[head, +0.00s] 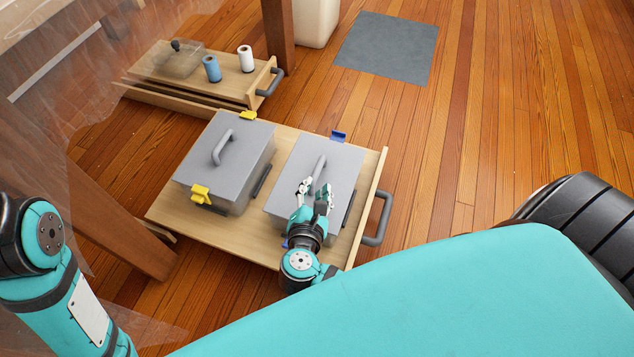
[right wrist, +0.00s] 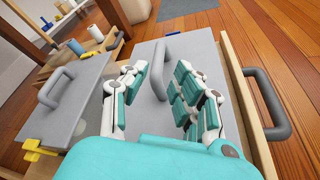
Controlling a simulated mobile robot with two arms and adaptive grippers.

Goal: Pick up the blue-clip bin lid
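The blue-clip bin (head: 269,204) is a grey box on the right side of a pulled-out wooden drawer, with a blue clip (head: 338,136) at its far edge. Its flat grey lid (head: 341,163) is on top, with a raised bar handle (head: 320,167) that also shows in the right wrist view (right wrist: 167,48). My right gripper (head: 315,189) is over the near part of this lid, fingers apart and pointing toward the handle. In the right wrist view my right gripper (right wrist: 158,88) is open and empty, with the handle ahead between the fingers. My left gripper is out of view.
A second grey bin (head: 229,150) with yellow clips (head: 201,194) stands to the left in the same drawer (head: 168,219). The drawer's handle (head: 378,218) sticks out at right. Behind, another drawer (head: 230,92) holds a blue roll and a white roll.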

